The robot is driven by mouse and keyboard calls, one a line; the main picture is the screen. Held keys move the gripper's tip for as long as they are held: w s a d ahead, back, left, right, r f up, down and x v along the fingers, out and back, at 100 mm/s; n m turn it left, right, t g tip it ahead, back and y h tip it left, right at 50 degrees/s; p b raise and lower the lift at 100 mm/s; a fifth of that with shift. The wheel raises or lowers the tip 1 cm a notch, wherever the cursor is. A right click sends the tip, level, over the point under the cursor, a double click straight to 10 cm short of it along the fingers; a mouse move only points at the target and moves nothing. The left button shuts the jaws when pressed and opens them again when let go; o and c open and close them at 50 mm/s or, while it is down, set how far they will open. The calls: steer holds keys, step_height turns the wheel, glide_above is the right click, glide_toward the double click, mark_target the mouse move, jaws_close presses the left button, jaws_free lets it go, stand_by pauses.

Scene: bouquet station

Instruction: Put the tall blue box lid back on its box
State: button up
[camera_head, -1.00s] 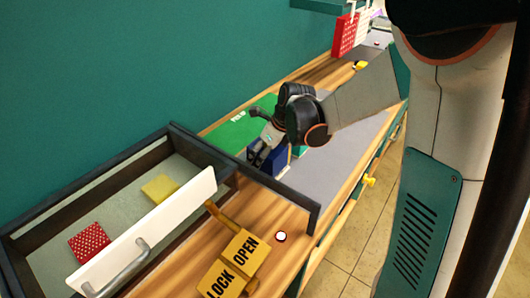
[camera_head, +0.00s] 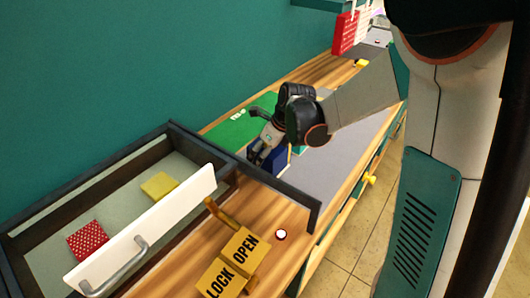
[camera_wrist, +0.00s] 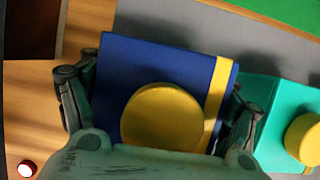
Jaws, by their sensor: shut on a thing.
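The blue lid (camera_wrist: 150,62) has a round yellow knob (camera_wrist: 165,115) and a yellow stripe near its right edge in the wrist view. My gripper (camera_wrist: 160,88) is shut on it, with one finger at its left side and one at its right. In the head view, my gripper (camera_head: 259,154) points down at the blue piece (camera_head: 276,158) on the counter beyond the dark frame. My gripper and arm partly cover it there. I cannot tell where the lid ends and the box begins, or whether the lid touches the box.
A teal box (camera_wrist: 262,95) with a yellow knob stands close to the right of the blue lid. A green mat (camera_head: 232,130) lies behind. A dark-framed drawer (camera_head: 60,205) with a white front and an orange LOCK/OPEN sign (camera_head: 232,262) are nearer. Grey counter (camera_head: 335,155) is clear at right.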

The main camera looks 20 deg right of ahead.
steer(key=o, duration=1)
steer(key=shift+r, duration=0.1)
steer(key=shift+r+p, duration=2.85)
steer(key=shift+r, duration=1.05)
